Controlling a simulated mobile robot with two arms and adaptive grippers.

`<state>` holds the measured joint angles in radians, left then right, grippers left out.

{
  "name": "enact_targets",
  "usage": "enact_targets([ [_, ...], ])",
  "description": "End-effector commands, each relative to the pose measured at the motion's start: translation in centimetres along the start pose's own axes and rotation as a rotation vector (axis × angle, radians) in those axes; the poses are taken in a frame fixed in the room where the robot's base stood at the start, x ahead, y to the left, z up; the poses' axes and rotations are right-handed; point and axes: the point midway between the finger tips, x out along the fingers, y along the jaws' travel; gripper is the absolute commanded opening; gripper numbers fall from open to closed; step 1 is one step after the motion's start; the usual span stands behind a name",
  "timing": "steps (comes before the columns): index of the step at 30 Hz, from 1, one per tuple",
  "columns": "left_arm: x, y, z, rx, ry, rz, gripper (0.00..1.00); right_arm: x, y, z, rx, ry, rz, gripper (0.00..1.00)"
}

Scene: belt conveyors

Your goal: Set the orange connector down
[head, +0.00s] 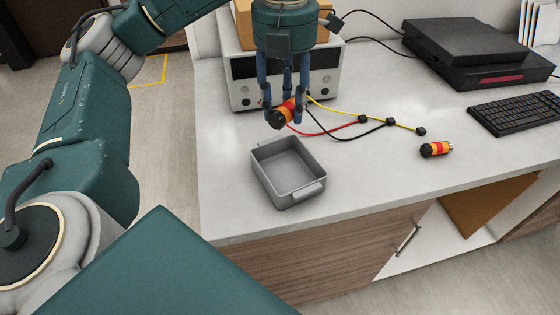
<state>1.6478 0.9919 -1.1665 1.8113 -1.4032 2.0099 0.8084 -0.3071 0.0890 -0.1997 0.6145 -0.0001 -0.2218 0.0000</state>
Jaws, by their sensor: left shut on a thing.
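An orange connector (288,107) with a black end is held between the fingers of my left gripper (284,114), above the worktop and just behind the grey tray. It is tilted, its black end pointing down and to the left. The fingers hide part of it. The grey tray (292,170) is empty and stands near the worktop's front left. My right gripper is not in view.
A white instrument box (328,79) stands behind my left gripper. Red, black and yellow cables with black plugs (390,122) lie on the worktop (375,167). A black device (478,58) and a keyboard (515,113) are at the right. The worktop right of the tray is clear.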

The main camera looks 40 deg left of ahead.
Motion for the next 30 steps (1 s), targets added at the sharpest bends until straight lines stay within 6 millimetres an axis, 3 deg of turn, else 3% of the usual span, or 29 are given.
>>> enact_targets([
  [1,1.8,0.0,-0.1,0.001,0.008,-0.001,0.12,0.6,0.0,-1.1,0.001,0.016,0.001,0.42],
  [6,5.9,0.0,-0.1,0.001,0.007,-0.001,0.12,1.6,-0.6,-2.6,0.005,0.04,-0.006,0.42],
  [15,12.3,0.1,-0.1,-0.001,0.004,0.002,0.12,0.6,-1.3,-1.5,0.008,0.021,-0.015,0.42],
  [21,14.2,0.1,0.0,-0.001,0.001,0.001,0.12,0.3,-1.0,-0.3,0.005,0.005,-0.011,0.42],
  [30,18.0,0.1,-0.1,-0.001,0.002,0.001,0.12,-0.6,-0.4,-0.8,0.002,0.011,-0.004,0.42],
])
